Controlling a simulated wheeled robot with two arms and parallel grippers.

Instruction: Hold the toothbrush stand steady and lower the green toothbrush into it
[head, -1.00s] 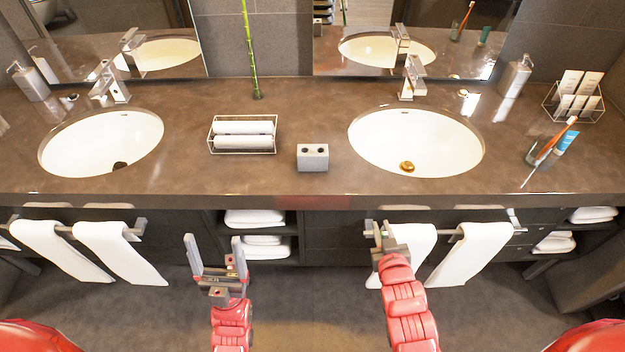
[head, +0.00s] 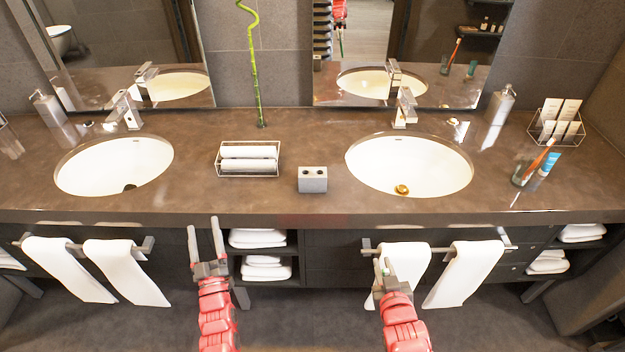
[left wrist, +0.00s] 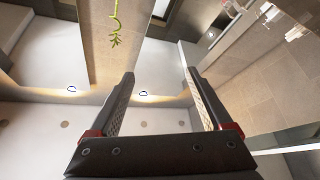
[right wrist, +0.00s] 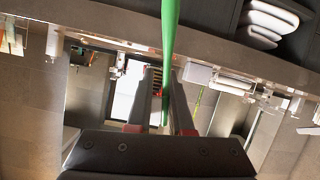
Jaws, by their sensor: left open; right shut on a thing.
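The toothbrush stand (head: 313,181) is a small grey block with two dark holes in its top. It stands upright on the counter between the two sinks, in the head view. My left gripper (head: 205,230) is open and empty, in front of the counter and to the left of the stand. The left wrist view shows its spread fingers (left wrist: 160,80) with nothing between them. My right gripper (head: 383,268) is shut on the green toothbrush (right wrist: 170,35), in front of the counter to the stand's right.
A wire basket of rolled towels (head: 226,172) sits left of the stand, and the right sink (head: 430,165) lies to its right. White towels (head: 475,272) hang on rails below the counter edge. A glass with an orange toothbrush (head: 540,160) stands far right. Counter before the stand is clear.

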